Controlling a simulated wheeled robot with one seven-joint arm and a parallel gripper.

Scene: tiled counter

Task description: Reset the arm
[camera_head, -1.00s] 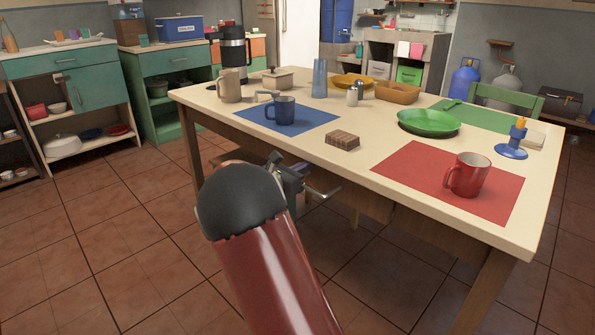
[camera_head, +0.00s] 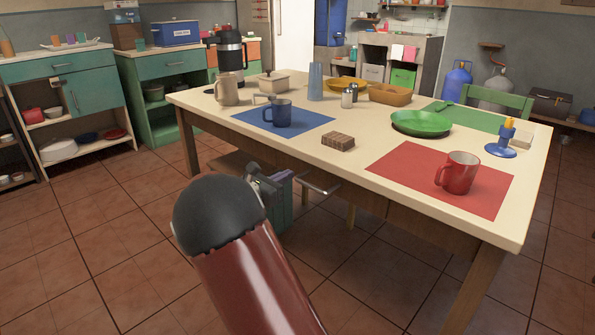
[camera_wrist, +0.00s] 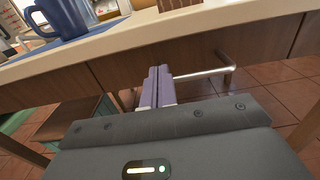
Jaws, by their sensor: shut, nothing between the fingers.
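My arm reaches up from the bottom of the head view, with a dark red link and a dark rounded joint. My gripper (camera_head: 280,178) is mostly hidden behind that joint, low in front of the table's near side. In the wrist view my gripper's fingers (camera_wrist: 155,86) are together with nothing between them. They are below the tabletop edge, beside a metal bar handle (camera_wrist: 212,75) on the table's front. The handle also shows in the head view (camera_head: 318,187), just right of my gripper. I cannot tell whether they touch.
The wooden table (camera_head: 230,133) is close ahead. It holds a blue mug (camera_head: 280,113), a brown block (camera_head: 338,141), a red mug (camera_head: 458,173), a green plate (camera_head: 421,122) and other tableware. The tiled floor (camera_head: 90,250) to the left is open.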

